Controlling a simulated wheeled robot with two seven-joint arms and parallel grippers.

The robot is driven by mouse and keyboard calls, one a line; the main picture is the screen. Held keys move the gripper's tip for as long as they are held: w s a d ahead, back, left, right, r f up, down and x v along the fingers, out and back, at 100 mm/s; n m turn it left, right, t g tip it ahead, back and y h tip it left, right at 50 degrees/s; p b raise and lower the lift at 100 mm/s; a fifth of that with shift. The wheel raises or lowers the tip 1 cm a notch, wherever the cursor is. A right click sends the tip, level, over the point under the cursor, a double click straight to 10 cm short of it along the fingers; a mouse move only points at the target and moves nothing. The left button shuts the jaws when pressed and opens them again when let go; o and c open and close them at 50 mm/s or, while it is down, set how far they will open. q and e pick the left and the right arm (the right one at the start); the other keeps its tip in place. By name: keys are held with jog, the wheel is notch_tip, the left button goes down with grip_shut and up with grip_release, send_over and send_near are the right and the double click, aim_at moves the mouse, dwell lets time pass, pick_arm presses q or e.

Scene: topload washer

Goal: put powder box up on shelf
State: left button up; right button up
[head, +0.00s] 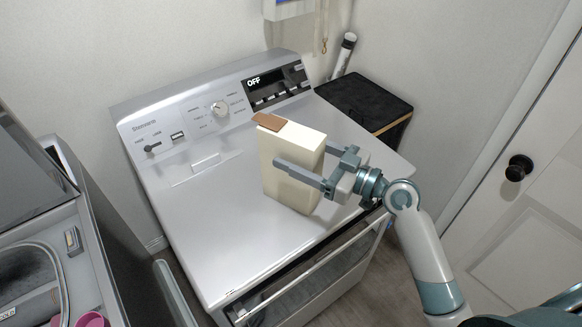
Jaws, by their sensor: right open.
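The powder box (290,164) is a cream, upright box with a brown patch at its top left. It stands on the flat top of the silver washer (190,222), toward the right side. My right gripper (300,166) reaches in from the right, with its fingers on either side of the box. One finger crosses the front face and the other is near the right rear edge. The jaws are open, and I cannot tell whether a finger touches the box. My left gripper is not in view. The part of a shelf or cabinet (290,8) at the top edge is mostly cut off.
The washer's control panel (220,105) rises behind the box, its display reading OFF. A black-topped hamper (362,100) stands at the back right. A white door (530,220) is at the right. A grey appliance (75,240) stands at the left. The washer top's left half is clear.

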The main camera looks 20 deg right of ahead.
jog(key=shift+p+x, duration=0.3)
jog(key=shift+x, duration=0.7)
grip_shut()
jog(key=shift+r, duration=0.2)
